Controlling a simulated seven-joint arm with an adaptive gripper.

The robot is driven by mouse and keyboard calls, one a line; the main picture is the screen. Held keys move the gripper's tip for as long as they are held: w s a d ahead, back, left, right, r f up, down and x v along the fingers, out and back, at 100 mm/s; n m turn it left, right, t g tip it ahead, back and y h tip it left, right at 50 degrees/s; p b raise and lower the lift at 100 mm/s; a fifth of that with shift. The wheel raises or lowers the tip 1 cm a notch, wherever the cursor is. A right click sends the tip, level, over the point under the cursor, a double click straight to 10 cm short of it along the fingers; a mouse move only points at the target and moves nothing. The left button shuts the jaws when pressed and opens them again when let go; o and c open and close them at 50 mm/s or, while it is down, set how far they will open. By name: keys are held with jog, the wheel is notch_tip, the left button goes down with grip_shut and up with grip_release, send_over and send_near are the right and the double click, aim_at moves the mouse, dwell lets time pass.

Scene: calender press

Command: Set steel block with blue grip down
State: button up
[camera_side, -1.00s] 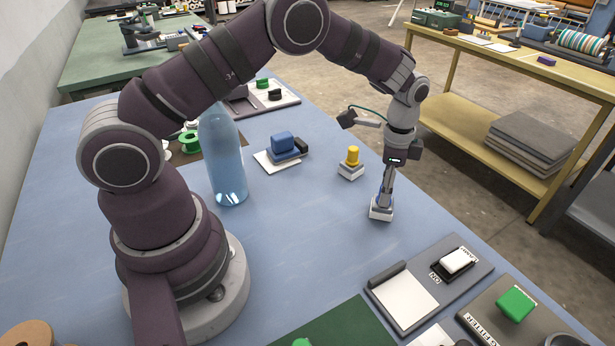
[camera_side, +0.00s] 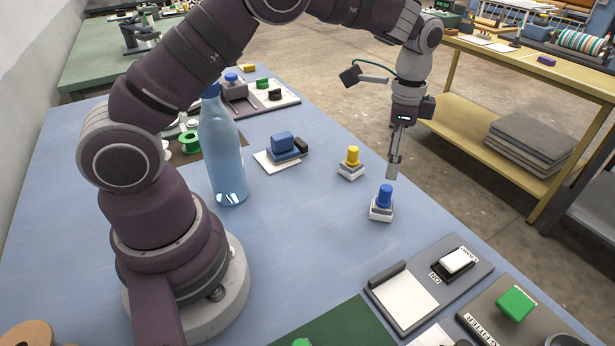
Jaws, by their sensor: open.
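The steel block with the blue grip (camera_side: 382,206) stands upright on the blue table, right of the middle in the side view. Its blue knob is on top and nothing holds it. My gripper (camera_side: 392,175) is open and empty, pointing down just above the blue knob and apart from it. The fingers are seen nearly edge-on.
A similar block with a yellow grip (camera_side: 351,164) stands close by, up and to the left. A tall blue bottle (camera_side: 224,160) stands near my arm. A grey board with a white pad (camera_side: 404,299) and a green block (camera_side: 516,304) lie at the front right.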

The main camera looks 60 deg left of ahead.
aim_at(385, 188)
jog(key=s+r+n+t, duration=0.25)
jog(key=s+r, duration=0.35)
jog(key=r, duration=0.6)
jog(key=s+a+f+n+t, duration=0.1)
jog(key=s+a+n+t, duration=0.1)
jog(key=s+n, duration=0.4)
jog(key=s+t, duration=0.1)
jog(key=s, duration=0.4)
jog(key=shift+f, duration=0.2)
